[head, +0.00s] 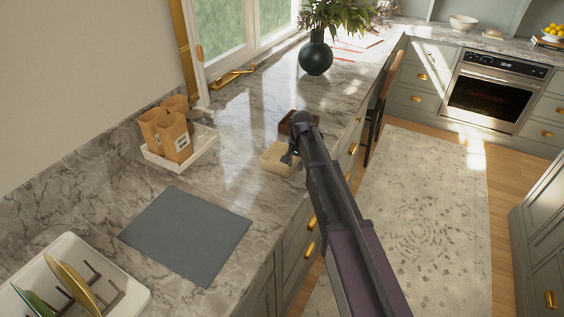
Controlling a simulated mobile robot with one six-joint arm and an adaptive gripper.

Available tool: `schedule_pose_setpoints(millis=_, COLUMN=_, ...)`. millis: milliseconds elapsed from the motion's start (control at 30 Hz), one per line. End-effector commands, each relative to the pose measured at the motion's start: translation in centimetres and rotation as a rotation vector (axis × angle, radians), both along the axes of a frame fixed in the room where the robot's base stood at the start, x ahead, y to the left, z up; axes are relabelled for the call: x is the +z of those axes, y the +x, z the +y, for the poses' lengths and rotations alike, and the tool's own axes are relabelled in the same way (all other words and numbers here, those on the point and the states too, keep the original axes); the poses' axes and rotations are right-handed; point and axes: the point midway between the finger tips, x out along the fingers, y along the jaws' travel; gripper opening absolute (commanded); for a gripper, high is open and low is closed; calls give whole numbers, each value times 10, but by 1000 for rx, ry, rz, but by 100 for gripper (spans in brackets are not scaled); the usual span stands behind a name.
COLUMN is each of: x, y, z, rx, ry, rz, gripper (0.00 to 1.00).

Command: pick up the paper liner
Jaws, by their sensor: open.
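A pale, cream-coloured shallow item (272,158) lies on the marble counter near its front edge. It may be a basket or the paper liner; I cannot tell which at this size. A small dark brown basket (286,123) stands just behind it. My gripper (290,159) is at the right side of the pale item, at the end of my dark arm, and partly overlaps it in the picture. It is open, and no held object shows. Whether it touches the pale item is unclear. My arm hides the right parts of both items.
A grey mat (187,236) lies on the counter, left of my arm. A white tray (201,150) holds brown paper-like containers (172,136). A dish rack (118,288) is at the lower left. A dark vase (315,57) stands at the back.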

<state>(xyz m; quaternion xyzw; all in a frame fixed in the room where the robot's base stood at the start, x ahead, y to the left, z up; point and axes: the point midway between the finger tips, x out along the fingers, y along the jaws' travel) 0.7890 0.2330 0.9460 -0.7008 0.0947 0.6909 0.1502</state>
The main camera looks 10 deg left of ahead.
Motion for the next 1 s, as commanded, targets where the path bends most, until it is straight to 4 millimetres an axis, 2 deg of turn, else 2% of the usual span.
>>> schedule_pose_setpoints(millis=167, x=0, y=0, z=0, rx=0, ry=0, rz=0, gripper=44)
schedule_pose_setpoints(millis=200, x=0, y=0, z=0, rx=0, ry=0, rz=0, gripper=41)
schedule_pose_setpoints(millis=267, x=0, y=0, z=0, rx=0, ry=0, rz=0, gripper=24)
schedule_pose_setpoints(millis=300, x=0, y=0, z=0, rx=0, ry=0, rz=0, gripper=12)
schedule_pose_setpoints(millis=333, x=0, y=0, z=0, rx=0, ry=0, rz=0, gripper=4)
schedule_pose_setpoints(millis=367, x=0, y=0, z=0, rx=0, ry=0, rz=0, gripper=0)
schedule_pose_setpoints(millis=1000, x=5, y=0, z=0, rx=1, ry=0, rz=0, gripper=0)
